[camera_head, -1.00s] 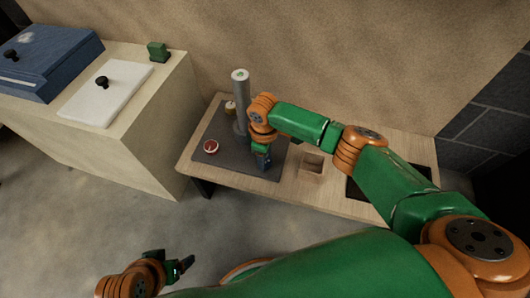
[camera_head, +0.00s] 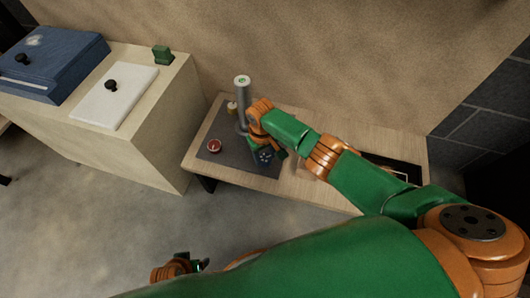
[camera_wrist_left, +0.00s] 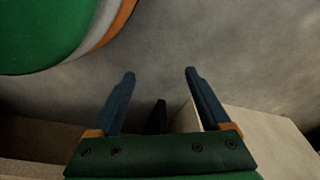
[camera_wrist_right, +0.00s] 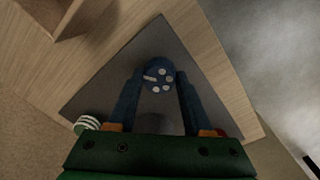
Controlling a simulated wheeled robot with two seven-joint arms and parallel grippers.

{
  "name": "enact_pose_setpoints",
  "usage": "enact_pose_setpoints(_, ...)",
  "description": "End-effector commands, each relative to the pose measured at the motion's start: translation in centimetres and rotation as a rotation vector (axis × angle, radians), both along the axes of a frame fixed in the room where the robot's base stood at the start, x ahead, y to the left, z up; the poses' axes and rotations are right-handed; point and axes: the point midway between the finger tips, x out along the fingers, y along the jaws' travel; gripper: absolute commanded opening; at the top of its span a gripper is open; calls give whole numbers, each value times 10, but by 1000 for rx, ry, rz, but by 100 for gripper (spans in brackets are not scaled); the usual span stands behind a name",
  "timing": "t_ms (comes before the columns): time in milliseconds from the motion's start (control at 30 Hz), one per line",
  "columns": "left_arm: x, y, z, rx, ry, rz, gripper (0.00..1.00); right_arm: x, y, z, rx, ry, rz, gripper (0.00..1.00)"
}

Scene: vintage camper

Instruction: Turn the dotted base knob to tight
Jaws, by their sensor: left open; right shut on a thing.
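The dotted base knob (camera_wrist_right: 158,80) is blue with white dots and a short white bar on its face. It stands on the dark grey plate (camera_wrist_right: 110,75) and shows small in the head view (camera_head: 264,156). My right gripper (camera_wrist_right: 160,73) is shut on this knob, one finger on each side. In the head view my right gripper (camera_head: 265,151) and wrist partly cover it. I cannot read any tight mark. My left gripper (camera_wrist_left: 160,75) is open and empty, low over the floor, away from the bench; it shows in the head view (camera_head: 198,264).
A red round knob (camera_head: 214,146) sits on the plate's left. A grey post (camera_head: 242,105) with a green-marked top and a small yellowish part (camera_head: 232,107) stand behind. The wooden bench (camera_head: 200,165) holds the plate. A pale cabinet (camera_head: 165,135) stands left; floor in front is clear.

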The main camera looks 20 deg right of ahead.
Motion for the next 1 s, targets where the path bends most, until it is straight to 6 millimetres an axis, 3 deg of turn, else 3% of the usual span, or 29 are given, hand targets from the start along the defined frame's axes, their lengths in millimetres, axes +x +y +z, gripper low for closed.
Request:
enact_pose_setpoints(400,-7,1,-8,3,8,-2,80,0,1,0,1,2,-395,0)
enact_pose_setpoints(1000,-2,1,-5,2,4,-2,80,2,0,0,0,-1,-963,0)
